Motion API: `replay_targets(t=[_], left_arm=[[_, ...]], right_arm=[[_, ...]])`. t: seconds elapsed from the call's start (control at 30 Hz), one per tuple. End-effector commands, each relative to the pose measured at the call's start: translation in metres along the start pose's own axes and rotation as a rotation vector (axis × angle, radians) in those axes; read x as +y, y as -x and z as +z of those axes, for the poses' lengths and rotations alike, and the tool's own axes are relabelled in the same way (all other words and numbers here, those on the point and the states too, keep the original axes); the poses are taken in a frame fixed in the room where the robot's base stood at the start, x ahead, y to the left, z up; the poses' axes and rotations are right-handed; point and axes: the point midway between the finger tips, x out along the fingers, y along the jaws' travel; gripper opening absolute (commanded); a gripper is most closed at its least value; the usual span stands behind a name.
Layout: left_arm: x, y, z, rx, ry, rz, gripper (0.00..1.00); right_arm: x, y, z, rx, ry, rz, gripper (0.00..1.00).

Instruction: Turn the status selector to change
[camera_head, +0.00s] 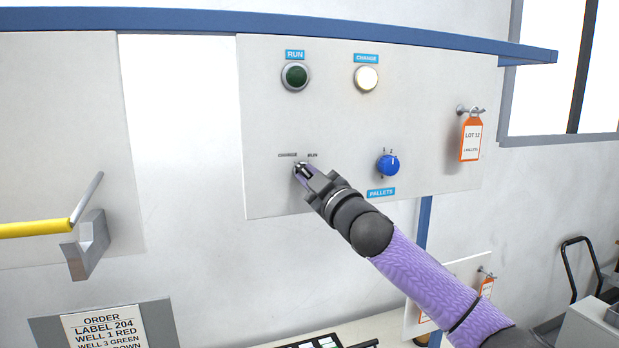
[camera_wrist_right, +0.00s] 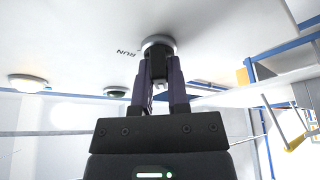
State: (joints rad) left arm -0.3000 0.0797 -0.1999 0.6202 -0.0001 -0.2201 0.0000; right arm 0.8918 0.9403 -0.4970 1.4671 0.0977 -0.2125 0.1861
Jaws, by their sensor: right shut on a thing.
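The status selector (camera_head: 299,168) is a small dark knob with a metal ring, low on the left of the white panel (camera_head: 440,90). The words CHANGE and RUN stand above it, left and right. My right gripper (camera_head: 305,172) is shut on the selector, and its fingers hide most of the knob. In the right wrist view the selector's round collar (camera_wrist_right: 158,43) shows between the fingertips, with RUN printed beside it. Which way the knob points I cannot tell. A dark green RUN lamp (camera_head: 295,76) and a bright white CHANGE lamp (camera_head: 366,77) sit above. My left gripper is not in view.
A blue PALLETS knob (camera_head: 388,165) is right of the selector. An orange LOT 32 tag (camera_head: 471,139) hangs from a hook at the panel's right. A lever with a yellow bar (camera_head: 36,228) stands at the left. A blue rail (camera_head: 300,27) runs above.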

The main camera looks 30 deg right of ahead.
Motion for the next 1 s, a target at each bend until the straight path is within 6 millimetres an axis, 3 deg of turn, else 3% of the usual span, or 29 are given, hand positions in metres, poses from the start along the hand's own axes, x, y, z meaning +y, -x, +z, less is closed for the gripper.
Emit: replay_targets(t=[0.07,0.1,0.23,0.6,1.0], left_arm=[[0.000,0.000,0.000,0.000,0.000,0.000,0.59],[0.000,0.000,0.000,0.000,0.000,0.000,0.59],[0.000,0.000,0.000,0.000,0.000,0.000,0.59],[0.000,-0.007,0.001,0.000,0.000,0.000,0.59],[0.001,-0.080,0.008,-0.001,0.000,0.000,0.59]], right_arm=[[-0.001,0.000,0.001,-0.001,0.002,-0.002,0.00],[-0.001,0.000,0.001,-0.001,0.002,-0.002,0.26],[-0.001,0.000,0.000,-0.001,0.001,-0.001,0.53],[-0.002,0.007,0.003,-0.001,-0.001,0.001,0.54],[-0.006,0.091,0.007,-0.003,0.005,-0.001,0.54]])
